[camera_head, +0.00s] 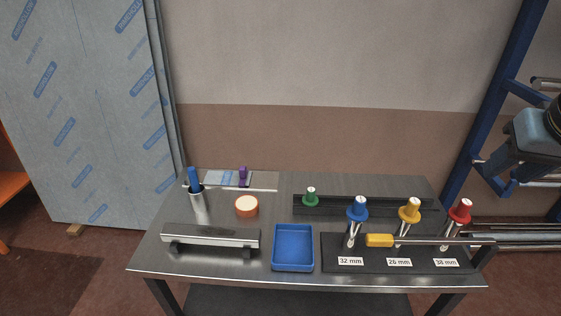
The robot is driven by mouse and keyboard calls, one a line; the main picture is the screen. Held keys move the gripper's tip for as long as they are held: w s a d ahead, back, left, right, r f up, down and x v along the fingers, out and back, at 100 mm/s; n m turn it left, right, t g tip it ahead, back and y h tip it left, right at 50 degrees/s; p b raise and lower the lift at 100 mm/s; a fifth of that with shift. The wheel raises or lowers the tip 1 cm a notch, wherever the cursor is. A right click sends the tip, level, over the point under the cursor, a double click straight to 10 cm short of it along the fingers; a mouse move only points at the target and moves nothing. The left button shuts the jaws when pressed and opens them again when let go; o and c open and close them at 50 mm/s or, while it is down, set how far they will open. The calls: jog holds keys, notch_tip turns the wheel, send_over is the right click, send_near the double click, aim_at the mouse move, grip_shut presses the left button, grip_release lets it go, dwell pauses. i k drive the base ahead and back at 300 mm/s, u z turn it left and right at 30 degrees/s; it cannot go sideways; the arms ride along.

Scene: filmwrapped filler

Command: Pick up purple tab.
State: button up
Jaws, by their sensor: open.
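The purple tab (243,174) stands upright at the back left of the metal table (260,208). It is on or at a flat plate (262,181) with a light blue and white surface. At this size I cannot tell how the tab is fixed to it. Nothing is touching the tab from above. I cannot make out my gripper in this view.
A metal bar (210,237), blue tray (293,248) and yellow-handled tool (380,240) occupy the front. Colour-knobbed tools (357,208) stand right.

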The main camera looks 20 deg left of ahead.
aim_at(243, 171)
jog(key=z, duration=0.1)
jog(key=i, duration=0.2)
jog(key=z, duration=1.95)
jog(key=k, duration=2.25)
jog(key=u, duration=1.15)
jog(key=i, duration=0.95)
jog(key=u, duration=0.05)
